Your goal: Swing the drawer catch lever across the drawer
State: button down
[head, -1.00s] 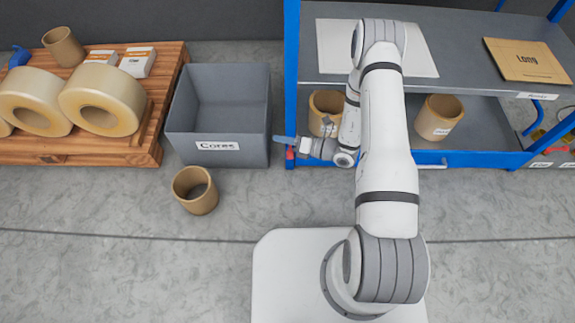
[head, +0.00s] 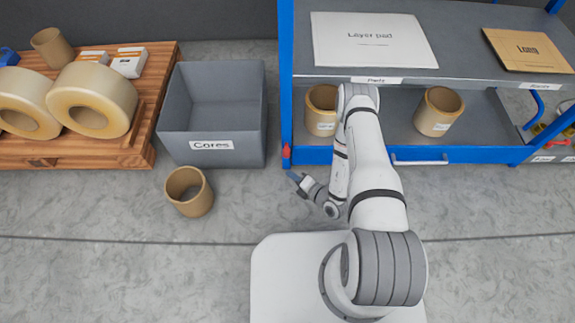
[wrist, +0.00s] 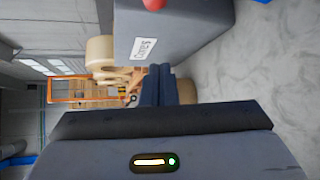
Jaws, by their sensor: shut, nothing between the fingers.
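The red catch lever (head: 286,156) is a small piece at the left end of the blue drawer front (head: 470,155), by the rack's left post. It looks roughly upright there, not lying along the drawer front. A red knob (wrist: 153,4), probably the lever's, shows at the top edge of the wrist view. The drawer's pale handle (head: 420,162) is further right, and my arm hides part of the front. My gripper (head: 296,177) is shut and empty, just in front of and below the lever, with a small gap. Its fingers (wrist: 160,72) are together in the wrist view.
A grey Cores bin (head: 212,150) stands left of the rack, and a loose core (head: 189,191) stands on the floor before it. Two cores (head: 321,110) (head: 438,112) stand under the shelf with the layer pads (head: 370,40).

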aim_at(286, 154)
jog(key=b+x, duration=0.3)
jog(key=x, duration=0.6)
jog(key=w+d, duration=0.1)
jog(key=w+d+r, duration=0.1)
jog(key=d, duration=0.1)
jog(key=shift+r, duration=0.1)
jog(key=shift+d, duration=0.1)
jog(key=shift+d+y+b, duration=0.15)
jog(key=shift+y+b, duration=0.15)
jog(key=shift+b, duration=0.1)
